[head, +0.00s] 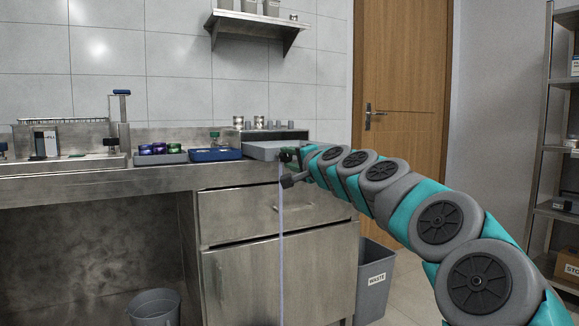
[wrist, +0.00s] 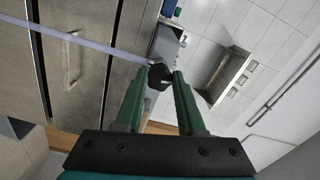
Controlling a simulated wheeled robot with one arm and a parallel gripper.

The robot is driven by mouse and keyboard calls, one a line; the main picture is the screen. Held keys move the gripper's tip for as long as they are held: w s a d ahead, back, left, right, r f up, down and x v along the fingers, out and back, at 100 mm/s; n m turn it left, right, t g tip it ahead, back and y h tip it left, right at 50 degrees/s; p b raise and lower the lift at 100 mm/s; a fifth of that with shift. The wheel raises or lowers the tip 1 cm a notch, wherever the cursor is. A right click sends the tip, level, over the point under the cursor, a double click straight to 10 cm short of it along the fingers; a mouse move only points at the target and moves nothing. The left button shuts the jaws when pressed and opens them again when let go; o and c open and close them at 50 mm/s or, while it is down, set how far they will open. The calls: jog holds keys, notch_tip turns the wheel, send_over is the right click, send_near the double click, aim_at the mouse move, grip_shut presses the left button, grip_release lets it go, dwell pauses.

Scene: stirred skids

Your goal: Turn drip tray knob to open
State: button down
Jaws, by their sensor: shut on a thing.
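My gripper (head: 289,156) is at the front right corner of the grey drip tray (head: 261,151), which sits on the steel counter. In the wrist view its two green fingers (wrist: 161,72) are shut on a small black knob (wrist: 157,75). The knob is between the fingertips, at the near end of the grey tray body (wrist: 167,45). In the head view my gripper hides most of the knob, so its turn angle cannot be read there. A pale narrow strip (head: 281,250) runs straight down from below the gripper; I cannot tell whether it is liquid or a hose.
A steel drawer (head: 240,215) and cabinet door are below the counter. A blue tray (head: 215,155) and coloured round items (head: 160,148) stand left of the drip tray. A waste bin (head: 375,282) is on the floor, right of the cabinet. A wall shelf (head: 255,22) hangs above.

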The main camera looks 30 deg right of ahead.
jog(key=shift+f+n+b, duration=0.15)
jog(key=shift+n+b, duration=0.2)
jog(key=shift+n, duration=0.25)
jog(key=c, duration=0.5)
grip_release()
jog(key=shift+s, duration=0.1)
jog(key=shift+s+r, duration=0.2)
jog(key=shift+s, duration=0.15)
jog(key=s, duration=0.7)
jog(key=shift+d, duration=0.15)
jog(key=shift+f, duration=0.1)
